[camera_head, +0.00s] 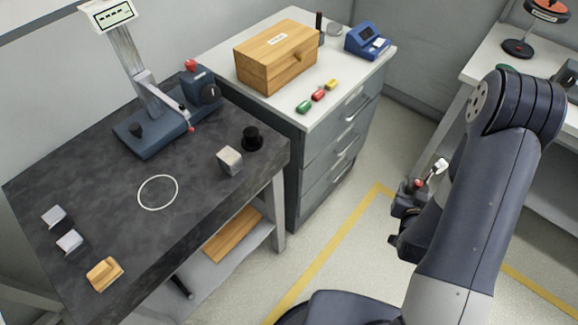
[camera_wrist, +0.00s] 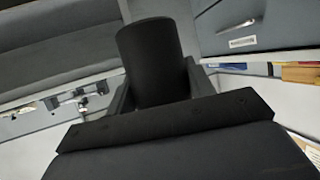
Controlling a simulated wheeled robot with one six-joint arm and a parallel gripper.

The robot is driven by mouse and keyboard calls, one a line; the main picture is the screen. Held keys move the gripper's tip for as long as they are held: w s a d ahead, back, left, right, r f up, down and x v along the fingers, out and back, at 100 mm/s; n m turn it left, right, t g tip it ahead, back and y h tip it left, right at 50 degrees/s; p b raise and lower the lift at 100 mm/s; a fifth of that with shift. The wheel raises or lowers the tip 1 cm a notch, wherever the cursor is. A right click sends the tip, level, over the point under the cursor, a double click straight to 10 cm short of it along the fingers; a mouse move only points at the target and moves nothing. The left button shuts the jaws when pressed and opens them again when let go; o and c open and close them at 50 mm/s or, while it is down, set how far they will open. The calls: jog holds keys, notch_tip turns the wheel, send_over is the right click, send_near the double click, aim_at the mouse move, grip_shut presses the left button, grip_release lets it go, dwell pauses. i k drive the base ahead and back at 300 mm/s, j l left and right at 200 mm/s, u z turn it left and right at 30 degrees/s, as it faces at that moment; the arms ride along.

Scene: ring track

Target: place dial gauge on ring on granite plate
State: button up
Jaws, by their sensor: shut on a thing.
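The granite plate (camera_head: 105,175) is the dark mottled top at the left. A thin white ring (camera_head: 158,192) is marked on it, and nothing stands inside the ring. My gripper (camera_wrist: 158,92) is shut on a black cylindrical thing (camera_wrist: 150,50), which fills the space between the jaws in the wrist view. I take this to be the dial gauge; its face is not visible.
On the plate stand a comparator stand (camera_head: 152,128), a black knobbed piece (camera_head: 252,138), a metal block (camera_head: 230,160), two small blocks and a wooden piece (camera_head: 104,274). A drawer cabinet (camera_head: 335,135) with a wooden box (camera_head: 275,58) adjoins. Open floor lies between plate and arm.

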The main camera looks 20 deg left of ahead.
aim_at(169, 190)
jog(key=k+u, duration=0.15)
jog(key=u, duration=0.2)
jog(key=k+u, duration=0.15)
jog(key=u, duration=0.2)
jog(key=k+j+u, duration=0.15)
jog(key=u, duration=0.15)
jog(key=i+l+u, duration=0.15)
jog(key=l+u, duration=0.3)
jog(key=i+l+u, duration=0.1)
jog(key=l+u, duration=0.35)
